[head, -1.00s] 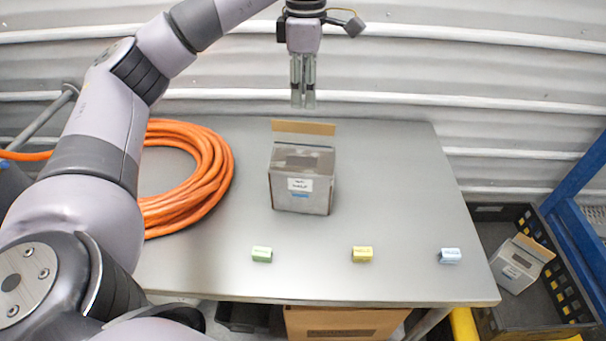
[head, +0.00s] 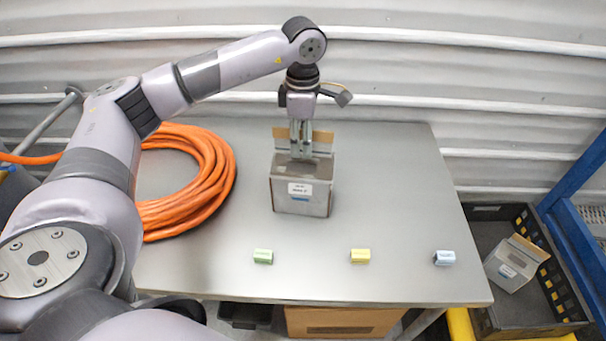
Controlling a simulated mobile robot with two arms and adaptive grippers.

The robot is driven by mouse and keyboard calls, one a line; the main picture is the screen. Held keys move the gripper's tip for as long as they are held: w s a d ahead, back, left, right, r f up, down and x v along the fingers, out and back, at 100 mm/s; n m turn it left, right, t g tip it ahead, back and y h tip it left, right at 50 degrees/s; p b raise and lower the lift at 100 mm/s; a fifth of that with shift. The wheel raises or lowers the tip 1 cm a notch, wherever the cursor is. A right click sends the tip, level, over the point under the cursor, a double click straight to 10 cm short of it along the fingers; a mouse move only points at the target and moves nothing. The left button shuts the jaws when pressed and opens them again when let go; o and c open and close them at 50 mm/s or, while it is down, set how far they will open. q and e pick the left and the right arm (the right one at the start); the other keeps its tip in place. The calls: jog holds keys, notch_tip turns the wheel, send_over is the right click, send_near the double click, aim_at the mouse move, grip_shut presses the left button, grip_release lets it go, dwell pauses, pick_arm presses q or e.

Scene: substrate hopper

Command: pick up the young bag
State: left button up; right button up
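A grey box-like bag (head: 301,187) with a white label and a blue strip stands upright on the table, its tan flap raised at the back. The label is too small to read, so I cannot tell whether it is the young bag. My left gripper (head: 301,154) points straight down, its fingertips at the top of this bag, in front of the flap. A narrow gap shows between the fingers; whether they grip anything is unclear. A similar grey bag (head: 511,266) lies tilted in the black crate at right. My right gripper is out of view.
A coiled orange hose (head: 215,185) lies at left. The black crate (head: 480,213) and a blue frame (head: 575,180) are at right. A corrugated wall stands behind.

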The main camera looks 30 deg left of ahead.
pick_arm(q)
jog(key=shift+c, duration=0.5)
grip_shut()
jog(key=shift+w+r, duration=0.15)
